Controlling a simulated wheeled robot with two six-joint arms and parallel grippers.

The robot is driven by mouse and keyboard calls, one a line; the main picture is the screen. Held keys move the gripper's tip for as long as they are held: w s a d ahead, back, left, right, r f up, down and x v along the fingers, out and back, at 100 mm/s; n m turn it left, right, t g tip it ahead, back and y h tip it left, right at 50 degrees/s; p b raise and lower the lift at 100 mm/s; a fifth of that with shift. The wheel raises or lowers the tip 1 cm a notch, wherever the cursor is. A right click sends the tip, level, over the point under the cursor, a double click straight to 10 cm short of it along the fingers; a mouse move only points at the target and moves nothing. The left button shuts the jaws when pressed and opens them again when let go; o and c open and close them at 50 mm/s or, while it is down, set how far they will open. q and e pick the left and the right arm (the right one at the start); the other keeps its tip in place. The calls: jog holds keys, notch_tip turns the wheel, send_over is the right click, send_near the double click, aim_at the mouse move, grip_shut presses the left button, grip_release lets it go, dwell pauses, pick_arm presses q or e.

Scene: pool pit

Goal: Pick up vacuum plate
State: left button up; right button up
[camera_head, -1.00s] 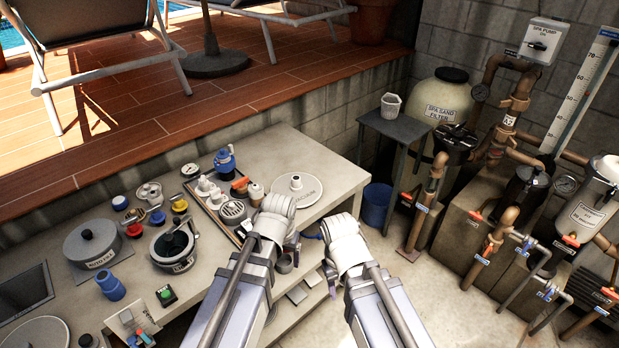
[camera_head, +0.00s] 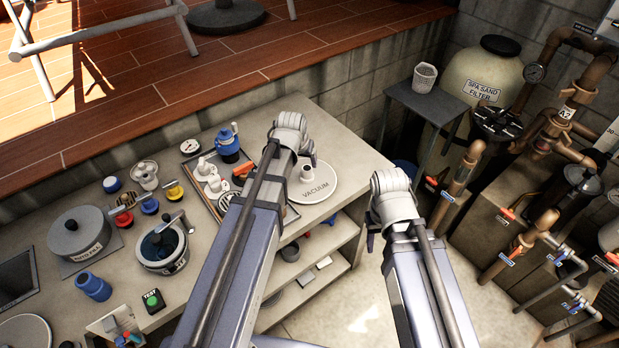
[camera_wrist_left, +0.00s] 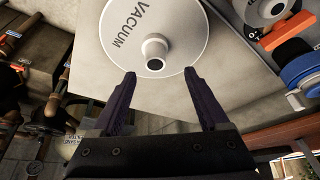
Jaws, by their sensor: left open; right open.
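The vacuum plate (camera_head: 317,191) is a pale round disc lettered VACUUM with a short hollow spout in its middle. It lies flat on the bench top near the bench's right end, partly hidden by my left arm in the head view. In the left wrist view the plate (camera_wrist_left: 185,38) fills the top middle, its spout ahead of and between the fingertips. My left gripper (camera_wrist_left: 160,75) is open and empty, apart from the plate.
A small stand (camera_head: 425,105) with a white basket and several pipes are at the right.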

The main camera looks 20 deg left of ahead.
aim_at(307, 168)
pick_arm(q)
jog(key=b+x, duration=0.1)
jog(key=x, duration=0.1)
jog(key=shift+w+f+b, duration=0.15)
jog(key=shift+f+b, duration=0.15)
jog(key=shift+b, duration=0.05)
jog(key=shift+r, duration=0.1)
jog(key=b+x, duration=0.4)
jog(key=x, duration=0.1)
jog(key=shift+d+b, duration=0.35)
jog(key=shift+d, duration=0.05)
grip_shut()
dwell(0.9)
